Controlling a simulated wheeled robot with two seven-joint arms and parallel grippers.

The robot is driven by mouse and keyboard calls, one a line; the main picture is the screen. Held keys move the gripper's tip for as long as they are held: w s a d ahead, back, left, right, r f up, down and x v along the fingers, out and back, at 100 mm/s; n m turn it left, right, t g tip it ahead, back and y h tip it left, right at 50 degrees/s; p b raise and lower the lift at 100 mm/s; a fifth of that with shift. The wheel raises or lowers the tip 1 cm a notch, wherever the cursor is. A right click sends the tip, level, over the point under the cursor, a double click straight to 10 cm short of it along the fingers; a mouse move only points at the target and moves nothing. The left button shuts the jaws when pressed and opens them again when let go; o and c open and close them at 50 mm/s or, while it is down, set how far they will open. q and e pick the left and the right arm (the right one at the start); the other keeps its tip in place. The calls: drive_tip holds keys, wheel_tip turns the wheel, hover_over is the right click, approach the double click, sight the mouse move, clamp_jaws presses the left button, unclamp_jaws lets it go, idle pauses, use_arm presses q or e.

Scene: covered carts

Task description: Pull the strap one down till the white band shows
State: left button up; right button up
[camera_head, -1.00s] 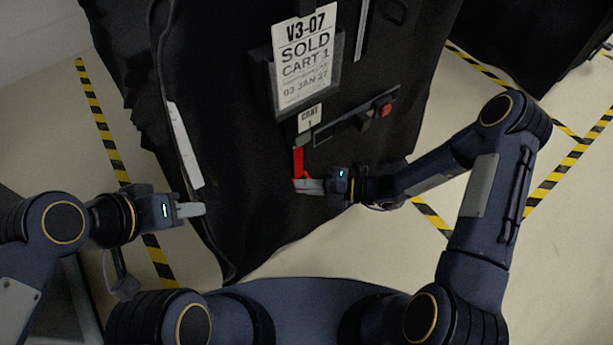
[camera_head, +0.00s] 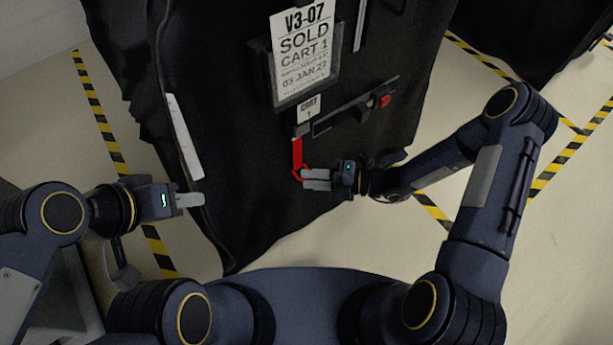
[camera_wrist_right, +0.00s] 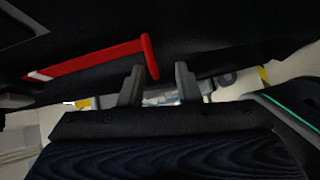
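The red strap (camera_head: 297,152) hangs from a dark fitting below the "CART 1" tag on the black cart cover, its lower end beside my right fingertips. In the right wrist view the red strap (camera_wrist_right: 95,57) runs from a dark fitting at left to a bent end tab. A short white patch (camera_wrist_right: 40,75) shows on it near that fitting. My right gripper (camera_head: 304,180) is open, its two fingers apart; in the wrist view its fingertips (camera_wrist_right: 158,72) stand either side of the tab's lower tip, with gaps. My left gripper (camera_head: 203,199) is away from the strap, left of the cover; its finger opening is unclear.
A black bar with a red knob (camera_head: 385,101) is mounted right of the strap. A "SOLD CART 1" sign (camera_head: 304,55) hangs above. A white strip (camera_head: 185,137) lies along the cover's left edge. Another covered cart (camera_head: 525,35) stands at back right. Yellow-black tape marks the floor.

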drive_tip(key=d, duration=0.4)
drive_tip(key=s+d+p, duration=0.1)
drive_tip(key=shift+d+r, duration=0.4)
drive_tip(key=shift+r, duration=0.1)
drive_tip(key=s+d+r+n+g+h, duration=0.1)
drive_tip(key=s+d+r+n+h, duration=0.2)
drive_tip(key=r+n, duration=0.6)
drive_tip(key=s+d+r+n+g+h, duration=0.1)
drive_tip(key=s+d+r+n+h, duration=0.15)
drive_tip(key=r+n, duration=0.7)
drive_tip(key=s+d+r+n+t+h, duration=0.3)
drive_tip(key=s+d+n, duration=0.15)
drive_tip(key=n, duration=0.45)
drive_tip(key=s+d+r+n+t+h, duration=0.2)
drive_tip(key=s+d+n+h, duration=0.15)
drive_tip(key=s+n, duration=0.45)
wheel_tip(320, 180, up, 27)
drive_tip(key=w+n+p, duration=0.1)
drive_tip(key=n+p, duration=0.1)
drive_tip(key=p, duration=2.5)
drive_tip(key=shift+w+a, duration=0.25)
drive_tip(key=shift+w, duration=0.1)
